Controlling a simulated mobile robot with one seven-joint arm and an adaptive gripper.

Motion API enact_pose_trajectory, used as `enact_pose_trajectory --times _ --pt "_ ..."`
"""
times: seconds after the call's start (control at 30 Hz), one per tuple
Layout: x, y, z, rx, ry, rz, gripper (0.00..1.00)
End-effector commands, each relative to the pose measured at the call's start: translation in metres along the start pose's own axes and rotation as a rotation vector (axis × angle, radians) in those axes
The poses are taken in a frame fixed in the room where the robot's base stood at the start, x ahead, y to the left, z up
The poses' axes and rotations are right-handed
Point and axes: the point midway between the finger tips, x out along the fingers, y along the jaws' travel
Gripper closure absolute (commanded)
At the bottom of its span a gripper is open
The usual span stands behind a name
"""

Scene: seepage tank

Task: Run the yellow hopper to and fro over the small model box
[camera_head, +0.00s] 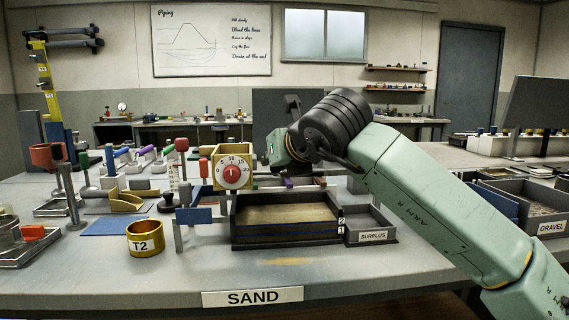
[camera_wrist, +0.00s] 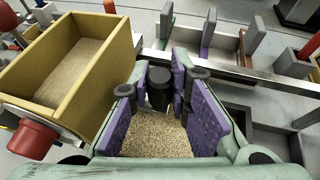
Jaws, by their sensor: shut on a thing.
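The yellow hopper (camera_head: 246,152) has a white dial with a red knob on its front. It stands over the back left of the small model box (camera_head: 285,236), a dark box with sand in it. In the wrist view the hopper (camera_wrist: 118,52) is on the left, open at the top, with sand inside. My gripper (camera_wrist: 160,105) is beside the hopper, its purple pads around a dark grip, which I take to be the hopper's handle. The grip's join to the hopper is hidden. Sand shows below the pads. In the head view my arm hides most of my gripper.
A surplus tray (camera_head: 370,237) adjoins the box on the right. A brass T2 cup (camera_head: 146,238) and a blue mat (camera_head: 113,225) are on the left. A metal rail (camera_wrist: 215,65) runs behind the pads. The bench front is clear, with some spilled sand.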

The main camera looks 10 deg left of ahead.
Motion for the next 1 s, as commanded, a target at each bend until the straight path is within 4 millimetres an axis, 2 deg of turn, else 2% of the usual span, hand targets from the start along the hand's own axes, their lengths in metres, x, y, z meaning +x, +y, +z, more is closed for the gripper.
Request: enact_pose_trajectory --times 0.27,0.3,0.57,0.87,1.0 --pt "0.0004 0.0058 -0.0001 -0.001 0.001 0.012 1.00" --pt "0.0004 0.0059 0.0000 -0.001 0.001 0.012 0.80" --pt "0.0004 0.0045 0.0001 -0.002 0.000 0.009 0.63" --pt "-0.0001 0.0030 0.0002 -0.002 0.000 0.006 0.61" --pt "-0.0082 0.0019 0.0009 -0.001 -0.002 0.004 0.61"
